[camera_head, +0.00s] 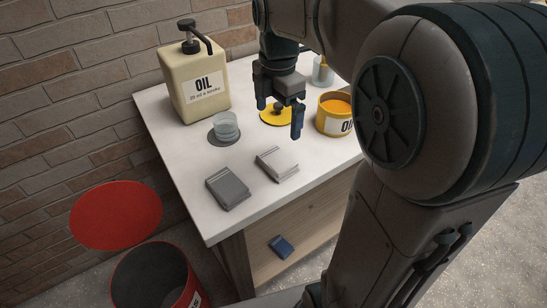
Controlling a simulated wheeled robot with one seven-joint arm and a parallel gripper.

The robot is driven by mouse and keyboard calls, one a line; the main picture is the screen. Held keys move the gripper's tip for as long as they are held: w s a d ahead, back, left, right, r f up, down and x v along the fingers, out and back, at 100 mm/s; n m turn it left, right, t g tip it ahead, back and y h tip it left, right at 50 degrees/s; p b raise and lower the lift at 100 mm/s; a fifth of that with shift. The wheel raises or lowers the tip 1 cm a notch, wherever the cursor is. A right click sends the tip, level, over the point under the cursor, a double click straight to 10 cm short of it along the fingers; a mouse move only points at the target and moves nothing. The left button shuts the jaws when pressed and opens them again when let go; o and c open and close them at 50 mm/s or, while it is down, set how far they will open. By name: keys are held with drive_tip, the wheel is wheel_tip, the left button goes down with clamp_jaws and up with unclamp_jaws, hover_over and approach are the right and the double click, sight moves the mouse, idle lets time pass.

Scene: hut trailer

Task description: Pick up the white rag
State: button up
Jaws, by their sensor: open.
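The white rag (277,164) lies folded on the white tabletop, near the middle of the table's front part. A grey folded rag (228,188) lies to its left, closer to the table's front edge. My gripper (280,120) points down above the table, behind and slightly right of the white rag. Its two dark blue fingers are spread apart, with nothing between them. A round yellow lid with a dark knob (276,116) shows below and between the fingers.
A yellow oil tin (334,116) stands right of my gripper. A brick wall (70,90) borders the table.

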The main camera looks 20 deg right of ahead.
sight(277, 159)
wheel_tip(277, 159, down, 14)
drive_tip(key=shift+s+r+b, duration=0.1)
drive_tip(key=shift+r+b, duration=0.15)
drive_tip(key=shift+b, duration=0.3)
drive_tip(key=c, duration=0.8)
